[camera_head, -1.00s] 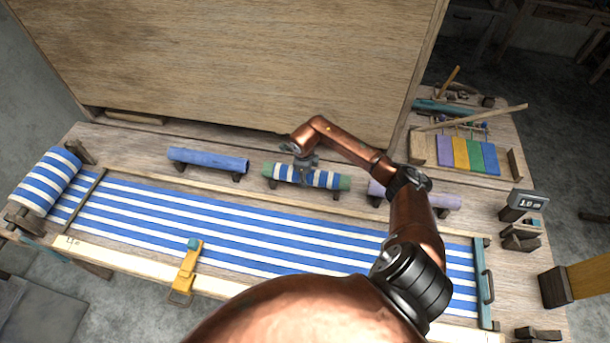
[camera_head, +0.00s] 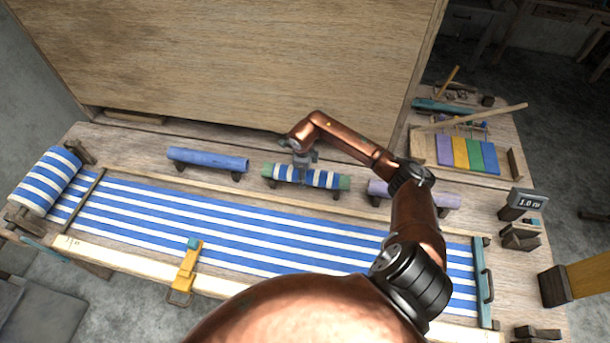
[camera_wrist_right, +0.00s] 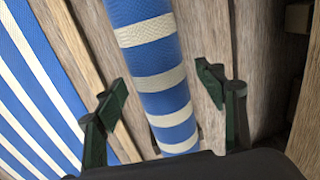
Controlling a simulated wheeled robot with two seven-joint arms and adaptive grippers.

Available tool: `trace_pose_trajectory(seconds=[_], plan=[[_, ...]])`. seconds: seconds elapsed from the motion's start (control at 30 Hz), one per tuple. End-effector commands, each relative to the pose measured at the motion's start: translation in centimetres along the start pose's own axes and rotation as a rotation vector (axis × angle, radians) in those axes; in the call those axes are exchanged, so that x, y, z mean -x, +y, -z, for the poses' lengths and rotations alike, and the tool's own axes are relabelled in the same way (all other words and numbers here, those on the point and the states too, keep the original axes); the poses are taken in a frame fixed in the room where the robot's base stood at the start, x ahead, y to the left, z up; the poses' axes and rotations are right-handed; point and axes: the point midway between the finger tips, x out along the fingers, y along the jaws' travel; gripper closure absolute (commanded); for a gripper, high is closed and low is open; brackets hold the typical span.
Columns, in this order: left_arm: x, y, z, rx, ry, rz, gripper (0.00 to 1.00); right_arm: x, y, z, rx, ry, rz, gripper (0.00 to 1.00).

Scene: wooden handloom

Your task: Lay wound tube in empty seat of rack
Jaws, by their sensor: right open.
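The wound tube (camera_head: 325,179), blue and white striped cloth with green ends, lies level in the middle seat of the rack (camera_head: 273,184). It lies between a plain blue tube (camera_head: 208,160) and a lilac tube (camera_head: 425,195). My right gripper (camera_head: 302,162) is just above the wound tube, hiding a little of its middle. In the right wrist view, the open fingers (camera_wrist_right: 165,95) stand apart on either side of the striped tube (camera_wrist_right: 160,82), with nothing gripped. My left gripper is not in view.
Striped cloth (camera_head: 250,226) is stretched on the loom in front of the rack, with a yellow clamp (camera_head: 186,270) at its front edge. A tall wooden panel (camera_head: 230,60) stands close behind. A coloured sample board (camera_head: 468,156) lies to the right.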

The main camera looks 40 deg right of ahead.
Motion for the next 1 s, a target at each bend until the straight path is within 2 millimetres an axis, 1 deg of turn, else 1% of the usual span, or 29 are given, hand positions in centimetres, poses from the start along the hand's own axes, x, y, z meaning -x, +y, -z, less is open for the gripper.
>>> trace_pose_trajectory(seconds=[0.03,0.2,0.3,0.43,0.5,0.63,1.0], plan=[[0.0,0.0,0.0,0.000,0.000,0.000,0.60,1.1,-0.2,0.0,0.003,0.000,0.004,0.36],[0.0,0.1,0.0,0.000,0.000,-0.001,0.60,4.8,-0.2,0.0,0.002,-0.001,0.005,0.36],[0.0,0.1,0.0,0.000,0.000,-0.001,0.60,6.8,-0.2,0.0,0.003,-0.001,0.004,0.36],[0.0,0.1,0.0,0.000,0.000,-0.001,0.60,8.6,-0.1,0.0,0.002,-0.001,0.003,0.36],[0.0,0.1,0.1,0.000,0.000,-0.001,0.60,9.3,-0.1,0.0,0.002,0.000,0.002,0.36],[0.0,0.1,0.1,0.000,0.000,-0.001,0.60,9.9,0.0,0.0,0.001,0.000,0.000,0.36],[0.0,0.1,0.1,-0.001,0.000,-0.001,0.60,9.9,0.0,0.0,0.001,0.000,0.000,0.36]])
